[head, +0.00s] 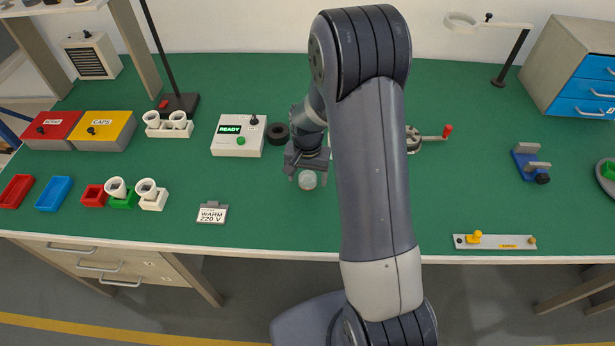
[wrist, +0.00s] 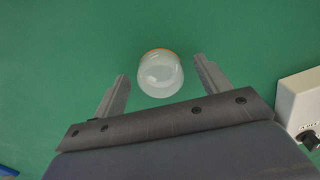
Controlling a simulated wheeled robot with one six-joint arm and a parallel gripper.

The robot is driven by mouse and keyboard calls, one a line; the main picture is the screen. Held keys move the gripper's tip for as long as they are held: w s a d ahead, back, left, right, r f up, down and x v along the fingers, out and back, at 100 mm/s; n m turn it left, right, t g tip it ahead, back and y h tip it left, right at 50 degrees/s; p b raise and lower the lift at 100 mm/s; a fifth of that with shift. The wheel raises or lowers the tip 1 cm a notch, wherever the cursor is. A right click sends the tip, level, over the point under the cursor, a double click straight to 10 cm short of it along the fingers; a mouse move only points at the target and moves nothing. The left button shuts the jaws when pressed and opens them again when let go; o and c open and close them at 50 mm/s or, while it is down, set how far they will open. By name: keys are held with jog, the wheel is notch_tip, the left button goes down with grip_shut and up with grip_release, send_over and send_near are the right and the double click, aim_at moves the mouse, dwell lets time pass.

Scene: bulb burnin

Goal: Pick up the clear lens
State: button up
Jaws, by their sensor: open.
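The clear lens (wrist: 160,74) is a small, translucent whitish dome with an orange edge at its far side in the wrist view. It sits on the green table, and in the head view it shows (head: 307,180) just below my gripper (head: 308,168). In the wrist view my gripper (wrist: 162,88) is open, with one finger to the left of the lens and one to the right. Gaps of green show between the lens and both fingers. I cannot tell how high the fingertips are above the table.
A white box with a READY display (head: 238,136) stands left of my gripper, with a black ring (head: 277,133) beside it. A WARM 220 V sign (head: 212,213) is at the front left. My arm hides part of the table's middle.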

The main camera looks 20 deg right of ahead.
jog(key=shift+f, duration=0.2)
jog(key=shift+c, duration=0.4)
jog(key=c, duration=0.9)
jog(key=shift+r, duration=0.1)
jog(key=shift+c, duration=0.2)
notch_tip(320, 180, up, 10)
jog(key=shift+f+b, duration=0.2)
jog(key=shift+b, duration=0.15)
notch_tip(320, 180, up, 5)
jog(key=p, duration=0.3)
send_over(307, 176)
jog(key=shift+s, duration=0.1)
jog(key=shift+f, duration=0.1)
